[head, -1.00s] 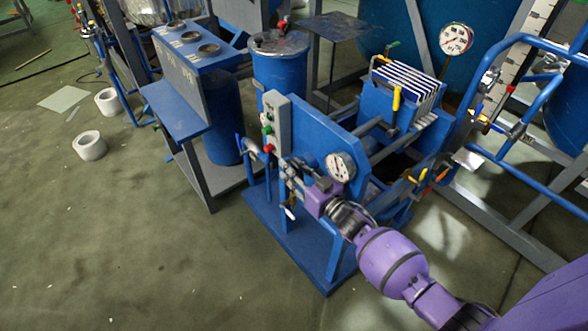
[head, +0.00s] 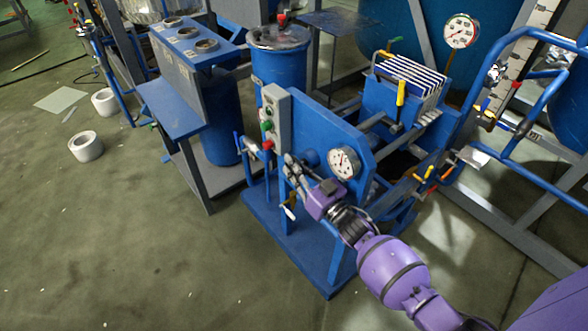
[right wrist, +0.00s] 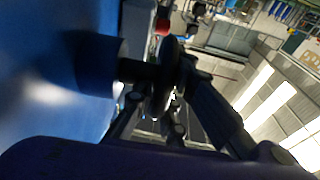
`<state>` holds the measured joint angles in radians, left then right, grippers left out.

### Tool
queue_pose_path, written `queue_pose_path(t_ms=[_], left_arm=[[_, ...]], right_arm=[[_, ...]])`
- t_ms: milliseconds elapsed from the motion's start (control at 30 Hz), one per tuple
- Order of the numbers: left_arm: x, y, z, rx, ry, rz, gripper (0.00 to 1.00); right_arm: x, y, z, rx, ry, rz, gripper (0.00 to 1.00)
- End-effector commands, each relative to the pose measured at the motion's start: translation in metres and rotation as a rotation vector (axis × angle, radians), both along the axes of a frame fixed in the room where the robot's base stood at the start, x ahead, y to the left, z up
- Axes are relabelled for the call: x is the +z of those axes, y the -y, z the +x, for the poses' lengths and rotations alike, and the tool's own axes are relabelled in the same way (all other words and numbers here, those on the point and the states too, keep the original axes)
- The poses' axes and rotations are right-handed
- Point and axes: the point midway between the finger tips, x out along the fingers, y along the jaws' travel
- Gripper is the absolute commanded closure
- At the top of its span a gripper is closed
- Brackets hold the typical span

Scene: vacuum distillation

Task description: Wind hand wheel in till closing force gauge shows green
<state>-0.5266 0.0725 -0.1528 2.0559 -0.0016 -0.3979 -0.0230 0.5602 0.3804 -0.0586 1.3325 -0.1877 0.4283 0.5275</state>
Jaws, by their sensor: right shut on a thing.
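The blue filter press (head: 315,140) stands at the middle of the head view, its blue end plate towards me. A round white dial gauge (head: 343,163) is on that end; its needle and colour bands are too small to read. The dark hand wheel (right wrist: 168,75) shows nearly edge-on in the right wrist view, on a dark shaft out of the blue plate. My right gripper (head: 293,168) is shut on the wheel's rim at the left of the gauge; its fingers (right wrist: 165,108) also show in the right wrist view. My left gripper is out of view.
A grey control box (head: 275,118) with red and green buttons stands close left of the gripper. A second dial gauge (head: 461,30) and blue pipe rails (head: 525,165) are at the right. White rings (head: 86,146) lie on the open floor at left.

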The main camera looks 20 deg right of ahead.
Motion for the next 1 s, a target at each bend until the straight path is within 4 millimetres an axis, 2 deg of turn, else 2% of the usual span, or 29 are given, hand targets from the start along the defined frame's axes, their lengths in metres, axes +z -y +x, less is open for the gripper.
queue_pose_path(t_ms=[167, 200, 333, 633, 733, 867, 1000], left_arm=[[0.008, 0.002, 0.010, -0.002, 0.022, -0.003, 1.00], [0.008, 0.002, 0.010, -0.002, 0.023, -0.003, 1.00], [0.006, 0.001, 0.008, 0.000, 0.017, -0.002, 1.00], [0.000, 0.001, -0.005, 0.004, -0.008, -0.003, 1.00], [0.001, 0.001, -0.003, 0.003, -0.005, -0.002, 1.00], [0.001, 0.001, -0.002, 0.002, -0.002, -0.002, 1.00], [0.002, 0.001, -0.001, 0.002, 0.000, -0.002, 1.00]], right_arm=[[-0.001, 0.000, -0.001, 0.000, -0.003, -0.002, 1.00], [-0.001, 0.000, -0.001, 0.000, -0.003, -0.002, 0.88], [-0.001, 0.000, -0.001, 0.000, -0.003, -0.002, 0.71], [0.000, 0.000, -0.001, 0.000, -0.002, -0.002, 0.70], [-0.002, 0.002, -0.006, 0.000, -0.003, -0.002, 0.70], [-0.005, 0.009, -0.024, -0.001, -0.005, -0.002, 0.70], [-0.009, 0.019, -0.053, 0.000, -0.006, -0.002, 0.70]])
